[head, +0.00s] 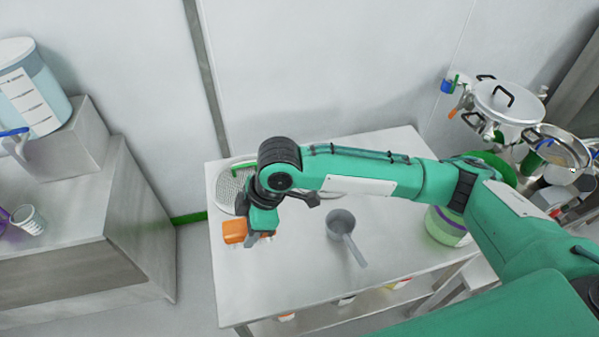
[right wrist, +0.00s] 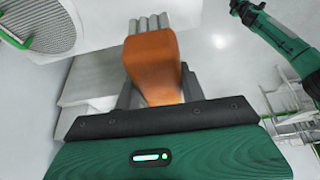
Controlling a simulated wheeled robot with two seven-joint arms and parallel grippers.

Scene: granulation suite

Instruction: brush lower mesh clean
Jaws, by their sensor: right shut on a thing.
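My right gripper (head: 262,236) is shut on an orange object (head: 234,231), which looks like the brush's handle. In the right wrist view the orange object (right wrist: 152,65) sits between the fingers. A round pale mesh (head: 228,191) with a green edge piece lies at the table's back left, partly hidden by my wrist. The mesh (right wrist: 42,22) also shows at the upper left of the wrist view, apart from the orange object.
A grey scoop (head: 342,226) lies mid-table (head: 290,290). A green-lidded tub (head: 445,228) stands at the right, partly behind my arm. A steel vessel (head: 507,103) stands beyond the table. The table's front left is clear.

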